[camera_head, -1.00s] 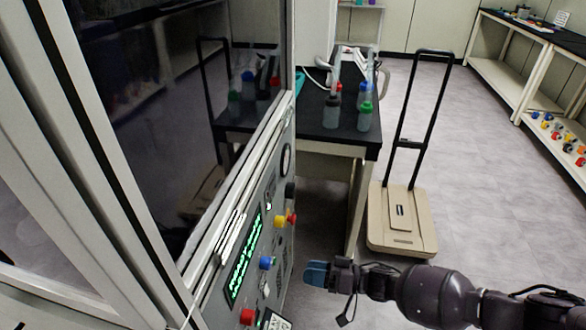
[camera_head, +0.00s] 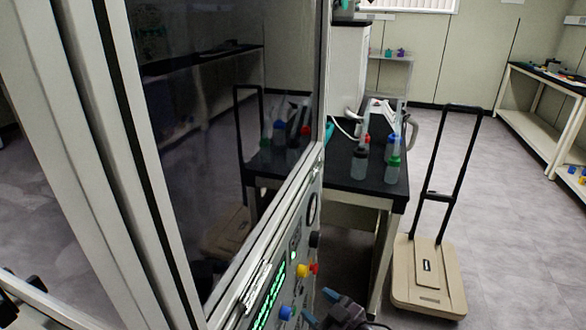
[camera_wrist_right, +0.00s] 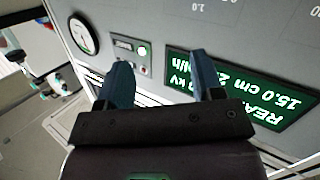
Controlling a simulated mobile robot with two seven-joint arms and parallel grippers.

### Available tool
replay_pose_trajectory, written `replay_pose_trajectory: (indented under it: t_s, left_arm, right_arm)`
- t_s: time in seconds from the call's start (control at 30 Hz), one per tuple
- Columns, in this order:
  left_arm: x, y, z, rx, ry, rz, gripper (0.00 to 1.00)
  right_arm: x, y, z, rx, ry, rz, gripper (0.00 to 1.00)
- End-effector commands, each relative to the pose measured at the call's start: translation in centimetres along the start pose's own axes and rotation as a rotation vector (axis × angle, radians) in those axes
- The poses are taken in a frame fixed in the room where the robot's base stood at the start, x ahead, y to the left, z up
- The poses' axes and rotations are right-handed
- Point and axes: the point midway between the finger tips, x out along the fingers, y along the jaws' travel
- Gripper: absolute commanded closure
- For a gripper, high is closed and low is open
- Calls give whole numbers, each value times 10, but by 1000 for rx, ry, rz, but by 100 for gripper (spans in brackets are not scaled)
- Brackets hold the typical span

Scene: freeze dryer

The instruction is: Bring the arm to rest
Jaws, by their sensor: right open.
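My right gripper (camera_wrist_right: 165,85) is open and empty in the right wrist view. Its two blue fingertips stand apart in front of the freeze dryer's control panel (camera_wrist_right: 150,25). The green display (camera_wrist_right: 250,90) lies behind and right of the fingers, and a round gauge (camera_wrist_right: 83,36) is at the upper left. In the head view only the tip of the right gripper (camera_head: 325,312) shows at the bottom edge, beside the panel's blue knob (camera_head: 287,313). The rest of the right arm is out of the head view.
The freeze dryer's glass door (camera_head: 215,130) fills the left. A black-topped table (camera_head: 345,178) with several bottles stands behind it. A beige platform cart (camera_head: 428,275) with a black handle stands to the right. Open floor (camera_head: 500,220) lies beyond the cart. Shelved benches (camera_head: 540,110) line the far right.

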Motion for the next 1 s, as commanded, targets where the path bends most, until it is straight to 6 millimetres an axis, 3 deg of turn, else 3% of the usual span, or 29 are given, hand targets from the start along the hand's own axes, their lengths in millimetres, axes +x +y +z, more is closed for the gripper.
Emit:
replay_pose_trajectory:
  t_s: [0.27,0.63,0.8,1.0]
  left_arm:
    - [-5,-2,-10,0,18,-3,100]
    - [-11,-4,-16,-2,20,-7,100]
    - [-16,-4,-18,-7,19,-10,100]
    - [-20,-4,-20,-12,19,-12,100]
  right_arm:
    - [-73,10,2,27,-132,211,39]
    - [-205,18,37,202,-316,465,39]
    - [-269,5,61,285,-401,562,39]
    - [-316,-24,88,352,-497,601,39]
